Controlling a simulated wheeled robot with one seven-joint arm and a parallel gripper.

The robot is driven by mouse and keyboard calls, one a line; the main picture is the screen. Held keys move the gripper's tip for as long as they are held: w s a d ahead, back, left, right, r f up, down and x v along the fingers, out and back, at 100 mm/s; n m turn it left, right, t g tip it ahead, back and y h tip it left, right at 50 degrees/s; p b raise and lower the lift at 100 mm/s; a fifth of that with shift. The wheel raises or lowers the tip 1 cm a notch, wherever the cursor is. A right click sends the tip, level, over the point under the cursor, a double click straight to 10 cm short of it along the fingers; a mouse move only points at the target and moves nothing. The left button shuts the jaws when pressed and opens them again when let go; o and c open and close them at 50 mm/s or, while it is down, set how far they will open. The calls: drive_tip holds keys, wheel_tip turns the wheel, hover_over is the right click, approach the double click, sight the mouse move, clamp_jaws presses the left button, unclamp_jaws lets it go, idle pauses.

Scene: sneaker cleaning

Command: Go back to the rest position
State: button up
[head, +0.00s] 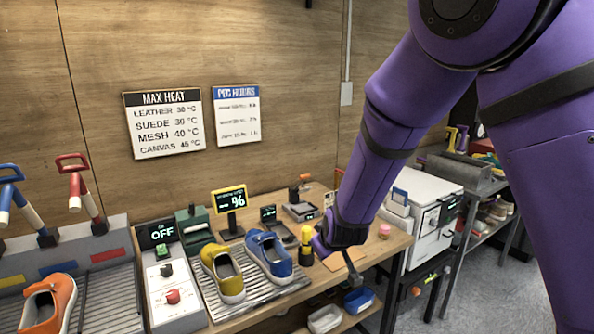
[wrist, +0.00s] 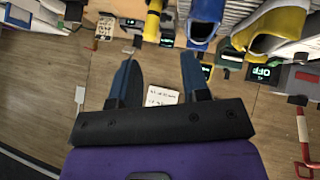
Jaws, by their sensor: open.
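My purple arm comes in from the upper right in the head view. My gripper (head: 350,266) is over the right part of the wooden bench, pointing down and to the right. In the wrist view, my gripper (wrist: 160,62) shows two blue fingers spread wide apart with nothing between them. The wrist picture is upside down, with the bench along its top edge.
A blue shoe (head: 269,256) and a yellow shoe (head: 223,273) stand on a ribbed tray left of my gripper. A yellow-topped bottle (head: 306,246) stands close by. An orange shoe (head: 48,303) is at far left. A white cabinet (head: 427,215) stands right.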

drive_tip(key=s+d+r+m+g+y, duration=0.1)
drive_tip(key=s+d+r+m, duration=0.1)
drive_tip(key=s+d+r, duration=0.6)
drive_tip(key=s+d+r+m+g, duration=0.1)
drive_tip(key=s+d+r+m, duration=0.1)
drive_tip(key=s+d+r, duration=0.6)
drive_tip(key=s+d+r+m, duration=0.1)
drive_tip(key=s+d+r, duration=0.1)
drive_tip(key=s, duration=0.3)
drive_tip(key=s+d+r+m+h, duration=0.1)
drive_tip(key=s+d+r, duration=0.1)
drive_tip(key=s, duration=0.4)
drive_tip(key=s+d+r+m+g+h, duration=0.1)
drive_tip(key=s+d+r, duration=0.1)
drive_tip(key=s, duration=0.4)
drive_tip(key=shift+s+d+r, duration=0.15)
drive_tip(key=shift+d+r, duration=0.25)
drive_tip(key=shift+r, duration=0.4)
